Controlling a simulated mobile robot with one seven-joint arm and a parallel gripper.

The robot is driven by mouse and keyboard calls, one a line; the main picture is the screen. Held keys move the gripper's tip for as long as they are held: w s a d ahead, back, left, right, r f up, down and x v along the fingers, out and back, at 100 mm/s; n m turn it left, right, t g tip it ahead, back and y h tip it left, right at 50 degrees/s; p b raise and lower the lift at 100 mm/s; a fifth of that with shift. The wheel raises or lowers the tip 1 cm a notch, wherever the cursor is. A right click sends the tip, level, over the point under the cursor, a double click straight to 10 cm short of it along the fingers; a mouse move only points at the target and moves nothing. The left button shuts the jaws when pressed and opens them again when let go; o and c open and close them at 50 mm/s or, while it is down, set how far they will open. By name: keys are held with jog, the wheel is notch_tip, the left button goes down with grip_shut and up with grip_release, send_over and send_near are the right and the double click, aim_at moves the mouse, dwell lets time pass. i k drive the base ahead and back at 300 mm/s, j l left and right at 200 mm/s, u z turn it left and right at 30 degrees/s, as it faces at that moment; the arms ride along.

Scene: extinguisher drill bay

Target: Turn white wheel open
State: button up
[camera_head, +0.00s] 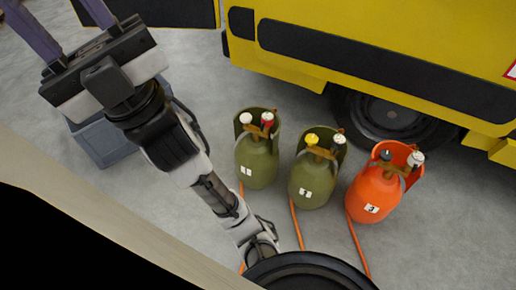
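White knobs show on three cylinders. One white wheel (245,118) is at the top left of the left green cylinder (257,165), beside a red one (268,117). Another white wheel (339,139) is on the middle green cylinder (312,185), beside a yellow one (312,139). A third white knob (416,158) is on the orange cylinder (372,195), beside a black one (386,154). My gripper (60,18) is at the upper left, far from the cylinders. Its purple fingers are spread apart, with nothing seen between them; their tips reach the frame edge.
A yellow vehicle (390,25) with a black tyre (390,112) stands behind the cylinders. Orange hoses (357,245) run along the floor toward the bottom. A grey-blue crate (100,145) sits below my gripper in the picture. A pale edge (110,220) crosses the lower left. Grey floor is clear between crate and cylinders.

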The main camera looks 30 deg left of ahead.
aim_at(245, 118)
jog(key=u, duration=0.75)
